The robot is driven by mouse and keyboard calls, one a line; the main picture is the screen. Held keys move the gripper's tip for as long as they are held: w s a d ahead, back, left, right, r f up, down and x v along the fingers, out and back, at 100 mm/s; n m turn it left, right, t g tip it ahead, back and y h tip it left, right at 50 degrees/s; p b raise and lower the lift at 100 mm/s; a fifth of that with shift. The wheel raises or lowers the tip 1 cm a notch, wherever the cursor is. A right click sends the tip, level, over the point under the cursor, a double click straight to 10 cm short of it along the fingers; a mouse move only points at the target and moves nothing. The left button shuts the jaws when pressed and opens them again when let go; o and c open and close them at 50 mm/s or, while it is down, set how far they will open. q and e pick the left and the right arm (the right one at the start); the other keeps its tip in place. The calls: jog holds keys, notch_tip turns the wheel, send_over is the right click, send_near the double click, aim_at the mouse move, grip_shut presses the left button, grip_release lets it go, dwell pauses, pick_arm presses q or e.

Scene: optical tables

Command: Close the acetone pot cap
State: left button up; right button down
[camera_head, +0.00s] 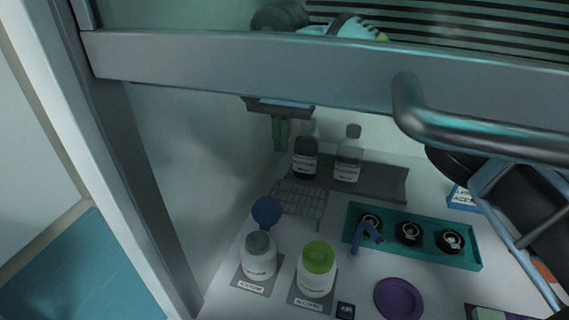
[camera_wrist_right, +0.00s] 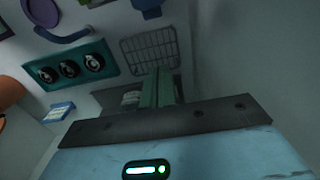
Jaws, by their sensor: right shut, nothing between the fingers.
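The acetone pot (camera_head: 259,262) is a white jar standing upright on a labelled grey mat inside the enclosure. Its blue cap (camera_head: 266,210) is tipped up behind the jar, and the grey top of the jar is uncovered. A blue part at the top edge of the right wrist view looks like this cap (camera_wrist_right: 147,7). My right gripper (camera_head: 281,135) points down near the back left wall, above and behind the pot and apart from it. Its green fingers are together and empty, also in the right wrist view (camera_wrist_right: 159,88). My left gripper is out of view.
A green-capped alcohol pot (camera_head: 316,278) stands just right of the acetone pot. A wire rack (camera_head: 301,200) and two bottles (camera_head: 347,160) are behind. A teal tray (camera_head: 463,257) and a purple disc (camera_head: 398,299) lie right. The sash bar (camera_head: 240,66) crosses the front.

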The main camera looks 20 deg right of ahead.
aim_at(269, 209)
notch_tip(269, 209, down, 10)
jog(key=shift+p, duration=0.3)
jog(key=shift+s+a+r+p, duration=0.5)
jog(key=shift+s+a+p, duration=0.05)
jog(key=shift+s, duration=0.25)
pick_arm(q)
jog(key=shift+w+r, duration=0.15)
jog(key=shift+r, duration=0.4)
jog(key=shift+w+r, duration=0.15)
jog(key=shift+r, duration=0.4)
pick_arm(e)
jog(key=shift+s+a+r, duration=0.15)
jog(key=shift+s+a, duration=0.3)
jog(key=shift+s, duration=0.3)
pick_arm(q)
jog(key=shift+p, duration=0.3)
